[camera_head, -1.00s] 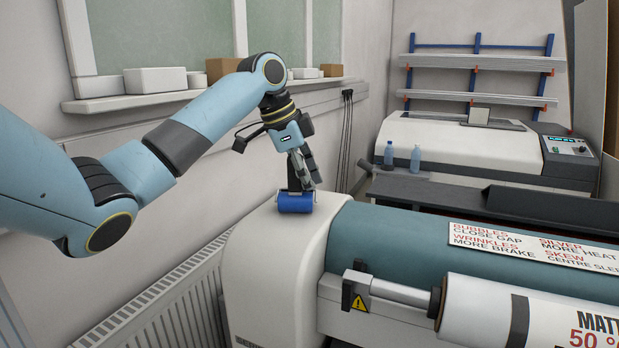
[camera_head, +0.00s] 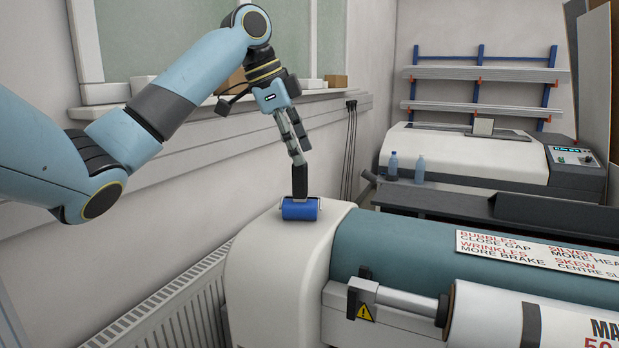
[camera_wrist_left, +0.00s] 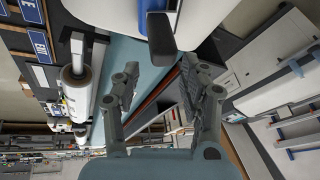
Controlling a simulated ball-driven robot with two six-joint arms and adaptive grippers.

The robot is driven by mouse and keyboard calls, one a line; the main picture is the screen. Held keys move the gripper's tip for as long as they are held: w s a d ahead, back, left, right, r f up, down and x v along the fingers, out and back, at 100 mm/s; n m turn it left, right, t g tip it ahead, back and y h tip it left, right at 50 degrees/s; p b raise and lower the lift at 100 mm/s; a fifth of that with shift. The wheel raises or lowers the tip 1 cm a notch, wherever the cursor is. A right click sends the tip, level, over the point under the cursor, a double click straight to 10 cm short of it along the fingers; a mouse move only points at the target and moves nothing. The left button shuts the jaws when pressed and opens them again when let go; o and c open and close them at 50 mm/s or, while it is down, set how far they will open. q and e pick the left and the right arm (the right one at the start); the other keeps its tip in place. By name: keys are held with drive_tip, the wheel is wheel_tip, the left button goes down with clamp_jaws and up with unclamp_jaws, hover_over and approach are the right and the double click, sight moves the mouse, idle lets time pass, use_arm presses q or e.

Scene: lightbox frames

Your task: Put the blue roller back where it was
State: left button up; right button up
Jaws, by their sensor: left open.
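The blue roller (camera_head: 300,209) rests on the white end housing (camera_head: 282,265) of the laminating machine. Its black handle (camera_head: 300,181) points straight up. My left gripper (camera_head: 299,146) is open and empty, pointing down just above the handle's top, clear of it or nearly so. My right gripper is not in view.
The teal machine roller (camera_head: 400,240) and a white film roll (camera_head: 500,310) lie to the right. A wall and window ledge (camera_head: 180,112) run behind my left arm. Two blue bottles (camera_head: 420,168) stand farther back. A radiator (camera_head: 175,310) is at the lower left.

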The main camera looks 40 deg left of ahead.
use_arm(q)
drive_tip(key=shift+v, duration=1.85)
